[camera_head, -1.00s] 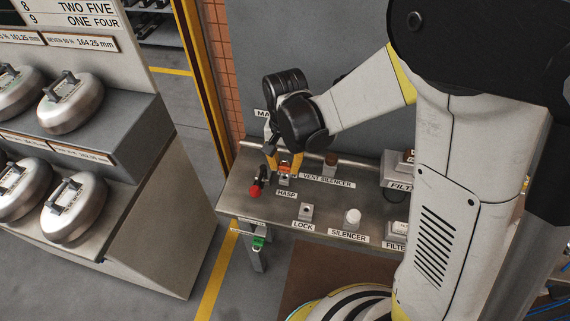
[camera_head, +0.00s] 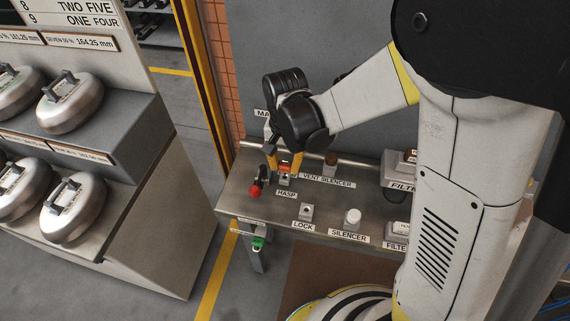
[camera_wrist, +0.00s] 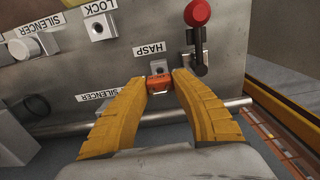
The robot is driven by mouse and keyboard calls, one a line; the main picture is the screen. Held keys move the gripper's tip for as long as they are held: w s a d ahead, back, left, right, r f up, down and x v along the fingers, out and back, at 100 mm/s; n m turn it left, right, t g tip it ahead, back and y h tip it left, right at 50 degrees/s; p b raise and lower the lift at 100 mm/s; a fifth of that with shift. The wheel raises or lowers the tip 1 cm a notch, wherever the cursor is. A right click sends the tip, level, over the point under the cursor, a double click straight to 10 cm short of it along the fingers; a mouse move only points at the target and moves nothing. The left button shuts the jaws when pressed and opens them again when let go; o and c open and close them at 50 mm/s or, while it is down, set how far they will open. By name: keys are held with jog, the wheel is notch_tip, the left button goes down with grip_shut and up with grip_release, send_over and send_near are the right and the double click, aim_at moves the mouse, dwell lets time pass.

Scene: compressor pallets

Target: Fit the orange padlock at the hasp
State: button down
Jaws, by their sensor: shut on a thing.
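The orange padlock (camera_wrist: 158,84) is between the yellow fingertips of my gripper (camera_wrist: 164,81) in the wrist view. It also shows as a small orange patch in the head view (camera_head: 285,168). My gripper (camera_head: 283,166) is shut on it, pointing down at the panel. The hasp (camera_wrist: 158,68) is a small grey block with a dark hole, beside the HASP label (camera_wrist: 149,48). The padlock is right at the hasp, overlapping its edge in the wrist view. Whether its shackle passes through the hole is too small to tell.
A red-knobbed lever (camera_wrist: 197,14) stands close beside the hasp and my finger; its knob also shows in the head view (camera_head: 254,191). The LOCK block (camera_head: 306,211) and white SILENCER knob (camera_head: 352,216) are nearer the panel's front edge. A rail (camera_head: 342,160) runs along the back.

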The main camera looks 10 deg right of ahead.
aim_at(285, 172)
jog(key=shift+f+b, duration=1.4)
jog(key=shift+f, duration=0.15)
jog(key=c, duration=1.1)
grip_release()
jog(key=shift+o, duration=0.2)
notch_tip(285, 172, up, 12)
jog(key=shift+r, duration=0.1)
jog(key=s+d+r+n+t, duration=0.4)
jog(key=s+d+t, duration=0.3)
jog(key=s+d, duration=0.3)
jog(key=d+r, duration=0.1)
jog(key=d, duration=0.2)
jog(key=shift+s+d+r, duration=0.2)
jog(key=shift+s+d, duration=0.05)
jog(key=shift+s, duration=0.15)
